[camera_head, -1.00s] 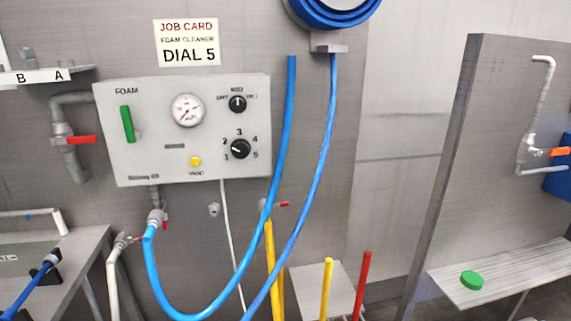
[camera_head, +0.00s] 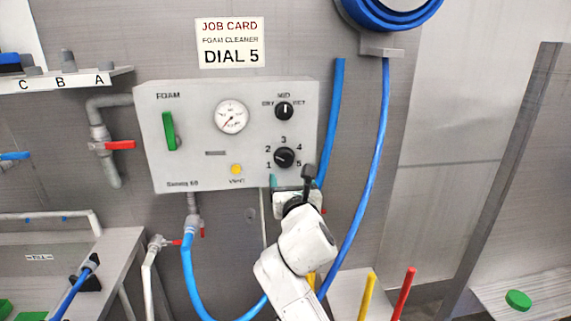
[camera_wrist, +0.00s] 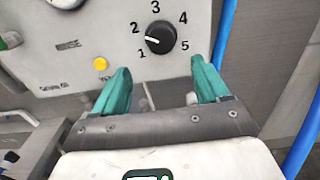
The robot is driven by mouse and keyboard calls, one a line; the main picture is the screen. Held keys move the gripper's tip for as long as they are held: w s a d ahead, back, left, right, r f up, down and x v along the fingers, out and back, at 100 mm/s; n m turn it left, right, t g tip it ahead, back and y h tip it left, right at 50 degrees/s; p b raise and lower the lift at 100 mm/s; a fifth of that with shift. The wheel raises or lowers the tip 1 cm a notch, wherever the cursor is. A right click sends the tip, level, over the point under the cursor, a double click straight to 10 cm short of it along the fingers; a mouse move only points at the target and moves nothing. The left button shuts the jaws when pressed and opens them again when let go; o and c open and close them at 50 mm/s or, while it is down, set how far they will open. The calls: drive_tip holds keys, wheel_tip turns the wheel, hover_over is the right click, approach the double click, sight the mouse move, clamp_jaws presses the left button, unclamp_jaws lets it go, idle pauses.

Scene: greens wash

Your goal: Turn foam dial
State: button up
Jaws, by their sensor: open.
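The foam dial (camera_head: 284,158) is a black knob low on the right of the grey foam panel (camera_head: 190,135), with numbers 1 to 5 around it. It also shows in the wrist view (camera_wrist: 160,38), where its white mark seems to point left, near 2; this is small and uncertain. My gripper (camera_head: 290,182) is just below the dial, in front of the panel's lower edge. In the wrist view its two teal fingers (camera_wrist: 163,82) stand wide apart and empty, with the dial beyond and between them, not touched. The job card (camera_head: 231,43) reads DIAL 5.
A second black knob (camera_head: 284,110), a gauge (camera_head: 231,117), a green handle (camera_head: 169,131) and a yellow button (camera_head: 236,170) are on the panel. A blue hose (camera_head: 331,130) hangs close to the right of the dial.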

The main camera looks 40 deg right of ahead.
sight(285, 162)
drive_tip(key=x, duration=0.9)
drive_tip(key=shift+w+d+f, duration=0.1)
drive_tip(key=shift+w+d, duration=0.15)
drive_tip(key=shift+d, duration=0.05)
drive_tip(key=c, duration=1)
drive_tip(key=shift+c, duration=0.2)
